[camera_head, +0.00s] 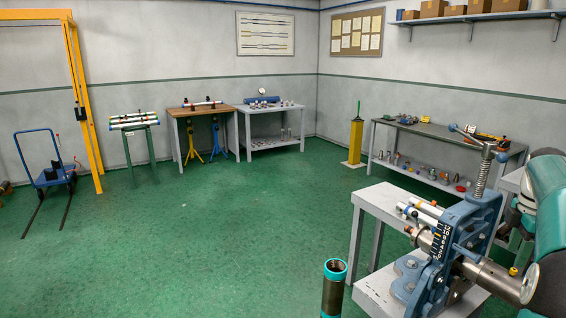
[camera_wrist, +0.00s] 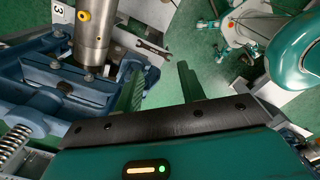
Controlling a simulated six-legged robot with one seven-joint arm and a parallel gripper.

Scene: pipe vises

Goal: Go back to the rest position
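My gripper (camera_wrist: 160,75) shows in the wrist view with its two green fingers spread apart. Nothing is held between them; a wrench and green floor show beyond the gap. The blue pipe vise (camera_head: 455,240) stands on a bench at the right of the head view, and part of it shows in the wrist view (camera_wrist: 40,90). A steel pipe (camera_wrist: 93,38) runs through the vise, left of my fingers and apart from them. In the head view my teal arm is at the right edge, and the fingers cannot be made out there.
The grey vise bench (camera_head: 377,200) carries several pale tubes behind the vise. An upright dark tube with a teal rim (camera_head: 333,285) stands left of the vise. A long workbench (camera_head: 450,143) is along the right wall.

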